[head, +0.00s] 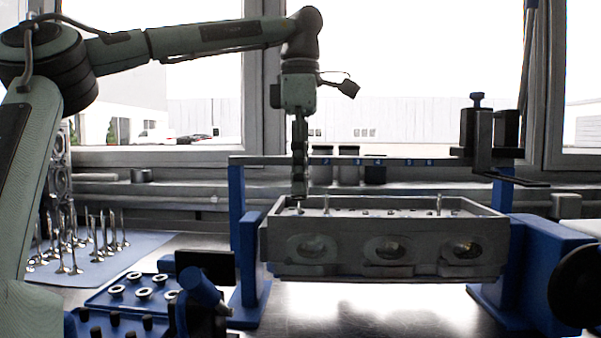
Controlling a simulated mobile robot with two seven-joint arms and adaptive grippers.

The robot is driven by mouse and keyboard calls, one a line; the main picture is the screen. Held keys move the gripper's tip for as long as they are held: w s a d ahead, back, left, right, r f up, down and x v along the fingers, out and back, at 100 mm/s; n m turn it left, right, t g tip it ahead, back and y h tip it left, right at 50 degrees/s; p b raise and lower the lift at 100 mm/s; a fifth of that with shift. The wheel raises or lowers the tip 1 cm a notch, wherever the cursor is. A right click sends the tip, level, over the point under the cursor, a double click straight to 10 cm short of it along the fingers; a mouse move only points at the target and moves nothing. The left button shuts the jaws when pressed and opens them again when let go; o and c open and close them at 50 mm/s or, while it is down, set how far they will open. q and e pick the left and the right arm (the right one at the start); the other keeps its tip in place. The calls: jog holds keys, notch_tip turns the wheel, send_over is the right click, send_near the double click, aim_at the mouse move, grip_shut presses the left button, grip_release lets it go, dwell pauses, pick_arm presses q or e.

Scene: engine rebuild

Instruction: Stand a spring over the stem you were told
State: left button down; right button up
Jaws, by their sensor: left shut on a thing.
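The grey cylinder head (330,262) sits level on a blue stand, with three round ports facing me. Thin valve stems rise from its top, one near the left (326,204) and one near the right (438,204). My left gripper (299,190) points straight down over the left end of the head's top. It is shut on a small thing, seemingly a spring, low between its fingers. Its coils are too small and dark to make out. Whether it is around a stem or above one I cannot tell. My right gripper is not in view.
A numbered rail (390,161) runs behind the head, with a black clamp-like fixture (488,130) at its right. A blue tray (100,303) with pale rings stands at front left. Several loose valves stand on a blue mat (140,246). A dark wheel (578,285) is at right.

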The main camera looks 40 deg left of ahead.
pick_arm(q)
jog(key=shift+f+b, duration=0.75)
jog(key=shift+f, duration=0.9)
jog(key=c, duration=1.2)
grip_release()
jog(key=shift+r, duration=0.1)
notch_tip(320, 180, up, 7)
jog(key=shift+r, duration=0.15)
